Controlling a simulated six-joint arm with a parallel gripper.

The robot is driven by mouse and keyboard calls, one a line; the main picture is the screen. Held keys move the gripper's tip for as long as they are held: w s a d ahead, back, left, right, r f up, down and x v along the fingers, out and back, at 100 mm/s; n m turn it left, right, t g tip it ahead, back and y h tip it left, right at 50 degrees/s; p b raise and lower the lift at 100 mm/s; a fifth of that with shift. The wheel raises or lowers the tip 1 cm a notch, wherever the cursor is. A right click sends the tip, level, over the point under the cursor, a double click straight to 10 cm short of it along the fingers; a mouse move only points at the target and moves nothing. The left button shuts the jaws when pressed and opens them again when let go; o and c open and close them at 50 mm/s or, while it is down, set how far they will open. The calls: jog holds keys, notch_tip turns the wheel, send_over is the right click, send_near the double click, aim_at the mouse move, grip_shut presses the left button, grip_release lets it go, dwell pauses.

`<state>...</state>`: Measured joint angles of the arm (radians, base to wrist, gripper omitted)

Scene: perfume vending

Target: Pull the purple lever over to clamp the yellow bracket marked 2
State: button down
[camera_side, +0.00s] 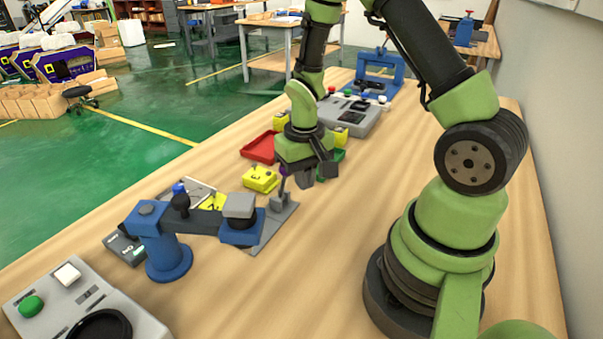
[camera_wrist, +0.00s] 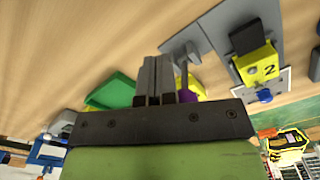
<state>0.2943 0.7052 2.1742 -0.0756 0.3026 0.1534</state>
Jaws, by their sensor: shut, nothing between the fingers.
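The yellow bracket (camera_wrist: 258,66) marked 2 sits on a grey plate in the wrist view; in the side view a yellow piece (camera_side: 212,203) shows on that plate, partly hidden by the blue press. The lever's purple end (camera_wrist: 187,94) shows just right of my fingers in the wrist view, partly hidden by my gripper. In the side view only a sliver of purple (camera_side: 283,171) shows beside my gripper (camera_side: 311,176). My gripper (camera_wrist: 156,66) is shut and empty, close beside the lever; I cannot tell whether they touch. A grey clamp base (camera_side: 281,199) stands on the plate.
A blue press (camera_side: 167,254) reaches over the plate. Another yellow bracket (camera_side: 261,179) lies near my gripper. Red (camera_side: 262,147) and green (camera_wrist: 112,91) trays are close by. A grey control box (camera_side: 350,118) is behind. The table's right side is mostly clear around my base.

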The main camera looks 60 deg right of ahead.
jog(key=shift+w, duration=1.25)
notch_tip(320, 180, up, 7)
jog(key=s, duration=0.1)
jog(key=s+a+r+n+t+y, duration=0.1)
jog(key=s+a+r+t, duration=0.2)
jog(key=s+a+r, duration=0.2)
jog(key=s+a+r+n+t+y, duration=0.1)
jog(key=s+a+r+t, duration=0.3)
jog(key=s+r, duration=0.3)
notch_tip(320, 180, up, 5)
jog(key=shift+a+f, duration=0.2)
jog(key=shift+a, duration=0.5)
